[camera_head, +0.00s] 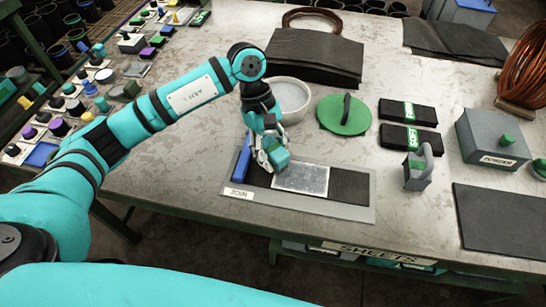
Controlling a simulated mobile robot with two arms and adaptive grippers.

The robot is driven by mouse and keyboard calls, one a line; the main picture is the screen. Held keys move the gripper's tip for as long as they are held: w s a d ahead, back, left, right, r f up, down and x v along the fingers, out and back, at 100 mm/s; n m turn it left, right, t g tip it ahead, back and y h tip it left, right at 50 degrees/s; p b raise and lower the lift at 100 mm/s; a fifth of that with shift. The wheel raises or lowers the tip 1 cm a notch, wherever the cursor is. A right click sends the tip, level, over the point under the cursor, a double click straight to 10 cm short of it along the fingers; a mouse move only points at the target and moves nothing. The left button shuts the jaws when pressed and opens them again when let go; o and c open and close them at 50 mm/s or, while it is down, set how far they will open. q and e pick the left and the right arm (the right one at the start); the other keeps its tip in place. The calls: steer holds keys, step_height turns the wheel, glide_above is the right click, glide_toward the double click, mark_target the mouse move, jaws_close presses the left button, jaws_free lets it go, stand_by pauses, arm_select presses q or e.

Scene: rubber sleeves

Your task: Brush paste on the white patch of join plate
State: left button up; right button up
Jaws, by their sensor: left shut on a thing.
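The join plate (290,204) is a grey plate near the table's front edge with dark rubber pieces and a blue bar on it. A whitish speckled patch (301,181) lies in its middle. My left gripper (268,158) is just above the patch's left end, shut on a teal-green thing (277,158), which looks like the brush. Its lower end is hidden, so I cannot tell whether it touches the patch. A round pale tub (291,96) stands behind, partly hidden by my wrist. My right gripper is not in view.
A green disc with a dark handle (343,117) lies right of the tub. Black packs with green labels (407,111), a grey hand tool (417,174) and a grey powder box (492,138) stand further right. Dark sheets (314,57) lie behind. Small parts fill the left side.

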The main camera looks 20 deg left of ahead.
mark_target(277, 150)
arm_select(q)
steer(key=shift+d+r+p, duration=0.25)
steer(key=shift+r+p, duration=0.05)
steer(key=shift+r, duration=1)
steer(key=shift+a+r+p, duration=0.15)
steer(key=shift+r+p, duration=0.25)
steer(key=shift+r, duration=1.05)
